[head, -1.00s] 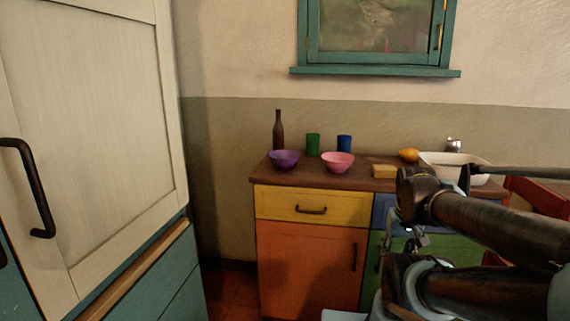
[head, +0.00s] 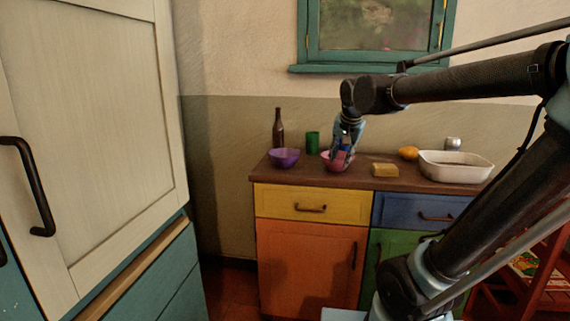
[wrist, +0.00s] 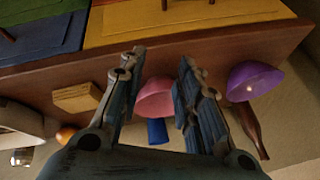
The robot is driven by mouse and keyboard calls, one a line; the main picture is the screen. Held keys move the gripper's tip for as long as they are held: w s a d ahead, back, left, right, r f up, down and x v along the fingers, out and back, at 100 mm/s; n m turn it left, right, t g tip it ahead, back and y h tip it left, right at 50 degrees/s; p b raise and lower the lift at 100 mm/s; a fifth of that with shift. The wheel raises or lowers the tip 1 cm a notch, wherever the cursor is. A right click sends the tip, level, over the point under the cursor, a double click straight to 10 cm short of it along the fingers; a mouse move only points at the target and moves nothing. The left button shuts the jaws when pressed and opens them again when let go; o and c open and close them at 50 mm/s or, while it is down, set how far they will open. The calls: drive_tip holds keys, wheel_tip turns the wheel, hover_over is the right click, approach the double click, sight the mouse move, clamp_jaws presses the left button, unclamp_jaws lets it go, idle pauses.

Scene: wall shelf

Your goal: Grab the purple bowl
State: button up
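The purple bowl (head: 284,158) stands upright at the left end of the wooden counter in the head view. In the wrist view the purple bowl (wrist: 254,81) is at the right, outside the fingers. My gripper (head: 341,158) is to the right of it, in front of or above the pink bowl (head: 327,157). In the wrist view my gripper (wrist: 160,75) has its fingers spread apart, with the pink bowl (wrist: 154,97) showing between them. Nothing is held. I cannot tell whether the fingers touch the pink bowl.
A brown bottle (head: 278,128) and a green cup (head: 312,142) stand behind the bowls. A blue cup (wrist: 157,131) shows in the wrist view. A yellow block (head: 385,170), an orange fruit (head: 408,153) and a white basin (head: 455,166) are to the right. A window ledge (head: 370,69) is above.

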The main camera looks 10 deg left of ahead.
drive_tip(key=m+t+y, duration=0.1)
drive_tip(key=m, duration=0.1)
approach(296, 156)
drive_tip(key=d+v, duration=0.1)
drive_tip(key=v, duration=0.5)
drive_tip(key=a, duration=0.1)
drive_tip(key=x, duration=1.2)
drive_tip(key=shift+a+f, duration=0.15)
drive_tip(key=shift+a, duration=0.05)
drive_tip(key=shift+w+x, duration=0.3)
drive_tip(key=shift+x, duration=1.7)
drive_tip(key=shift+w+a+f, duration=0.1)
drive_tip(key=shift+w+f, duration=0.25)
drive_tip(key=shift+f, duration=0.05)
clamp_jaws()
